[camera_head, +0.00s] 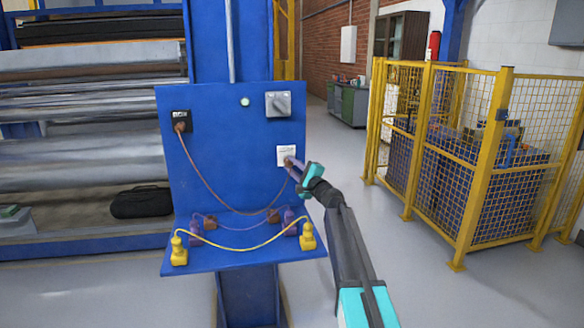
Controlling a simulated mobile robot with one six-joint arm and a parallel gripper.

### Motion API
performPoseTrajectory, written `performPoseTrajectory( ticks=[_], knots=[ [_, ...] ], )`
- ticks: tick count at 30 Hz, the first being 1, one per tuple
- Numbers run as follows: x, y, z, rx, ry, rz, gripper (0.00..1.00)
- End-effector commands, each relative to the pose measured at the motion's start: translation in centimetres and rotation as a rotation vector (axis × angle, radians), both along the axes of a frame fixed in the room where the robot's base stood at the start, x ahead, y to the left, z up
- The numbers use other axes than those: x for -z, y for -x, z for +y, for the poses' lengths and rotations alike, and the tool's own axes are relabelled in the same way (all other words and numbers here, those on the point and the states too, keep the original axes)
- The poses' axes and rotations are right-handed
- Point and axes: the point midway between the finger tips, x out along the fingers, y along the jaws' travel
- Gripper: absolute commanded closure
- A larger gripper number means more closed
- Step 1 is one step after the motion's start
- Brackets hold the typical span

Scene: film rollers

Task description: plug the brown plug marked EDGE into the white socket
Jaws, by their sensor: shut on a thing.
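A blue panel (225,120) stands upright in front of me. The white socket (286,151) is on its right side. My gripper (293,165) is shut on a brown plug (288,161) at the lower right of the white socket's face. The plug is small and partly hidden by my gripper; its marking is not legible, and I cannot tell whether it is in the socket or just in front of it. A brown cable (205,184) sags across the panel from another brown plug (180,127) at the black socket (175,120) on the upper left.
A grey rotary switch (278,104) sits above the white socket. A yellow mesh fence (480,150) stands to the right, with clear floor before it.

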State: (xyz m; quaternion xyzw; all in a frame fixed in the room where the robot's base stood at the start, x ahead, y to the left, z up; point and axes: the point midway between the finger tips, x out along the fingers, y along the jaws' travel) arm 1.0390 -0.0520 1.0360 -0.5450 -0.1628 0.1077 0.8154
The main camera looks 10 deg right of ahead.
Motion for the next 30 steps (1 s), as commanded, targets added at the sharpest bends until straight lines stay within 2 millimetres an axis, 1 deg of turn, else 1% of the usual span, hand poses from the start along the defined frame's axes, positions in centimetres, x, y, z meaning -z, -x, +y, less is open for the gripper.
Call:
performPoseTrajectory(
  ticks=[12, 13, 16, 17, 26, 30],
  knots=[
    [0.00, -0.59, 0.01, 0.000, 0.000, 0.000, 1.00],
    [-0.02, -0.57, 0.01, 0.000, 0.000, 0.000, 0.74],
    [-0.02, -0.53, 0.01, 0.000, 0.000, 0.000, 0.57],
    [-0.02, -0.53, 0.01, 0.000, 0.000, 0.000, 0.56],
    [0.02, -0.49, -0.02, 0.000, 0.000, 0.000, 0.56],
    [0.09, -0.15, -0.14, 0.001, 0.000, 0.000, 0.56]
  ],
)
